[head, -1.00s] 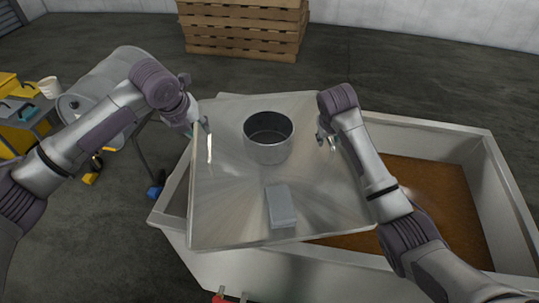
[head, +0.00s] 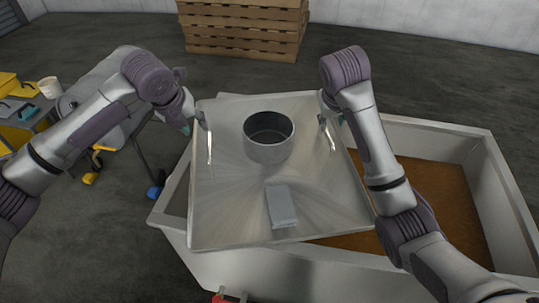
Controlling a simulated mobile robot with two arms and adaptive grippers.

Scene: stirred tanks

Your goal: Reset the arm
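My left gripper (head: 197,124) is above the left edge of a tilted metal cover plate (head: 230,215). Its fingertips look apart, with nothing seen between them. My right gripper (head: 331,119) is near the plate's upper right edge, its small fingertips also apart and apparently empty. Both arms are bent and reach in from the sides.
The plate lies over a grey tank (head: 480,150) with brown contents (head: 435,190). A round open collar (head: 268,145) and a grey block (head: 281,207) are on the plate. A drum (head: 85,90) and yellow cart (head: 15,130) stand left. Pallets (head: 243,30) are behind.

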